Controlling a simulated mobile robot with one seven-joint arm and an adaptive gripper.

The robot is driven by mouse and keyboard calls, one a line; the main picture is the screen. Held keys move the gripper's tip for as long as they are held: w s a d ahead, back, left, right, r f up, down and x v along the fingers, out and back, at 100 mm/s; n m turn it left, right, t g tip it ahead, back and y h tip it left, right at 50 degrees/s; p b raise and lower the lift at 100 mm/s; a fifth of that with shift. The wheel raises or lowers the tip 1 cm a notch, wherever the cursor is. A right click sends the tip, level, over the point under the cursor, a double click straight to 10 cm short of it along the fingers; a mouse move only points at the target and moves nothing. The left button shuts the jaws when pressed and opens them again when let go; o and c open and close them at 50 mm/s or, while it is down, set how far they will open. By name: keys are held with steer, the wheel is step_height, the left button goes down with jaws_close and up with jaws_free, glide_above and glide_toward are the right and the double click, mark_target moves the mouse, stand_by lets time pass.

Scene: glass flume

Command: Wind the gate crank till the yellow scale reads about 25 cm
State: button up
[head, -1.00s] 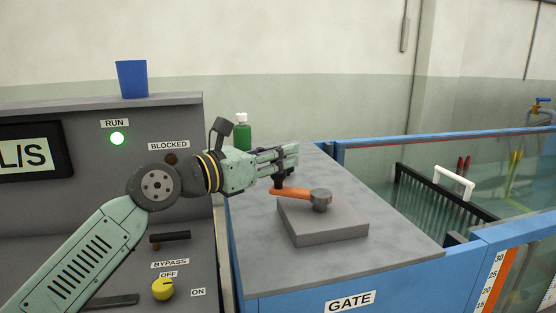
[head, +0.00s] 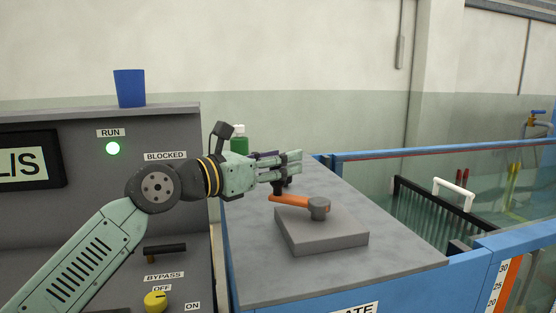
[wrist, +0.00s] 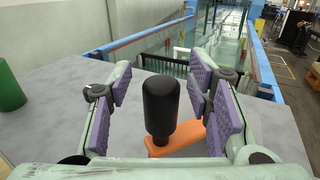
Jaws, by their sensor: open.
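The gate crank (head: 290,201) has an orange arm on a grey hub, set on a grey block on top of the gate cabinet. The arm points left from the hub. Its upright black knob (wrist: 160,105) stands between the purple pads of my open gripper (wrist: 164,98), with a gap visible on both sides. In the head view my gripper (head: 292,165) reaches in from the left over the knob, hiding its upper part.
A green bottle (head: 240,138) stands behind my gripper. The glass flume (head: 480,180) lies to the right.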

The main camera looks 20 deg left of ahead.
steer(key=v, duration=1.2)
stand_by(0.3)
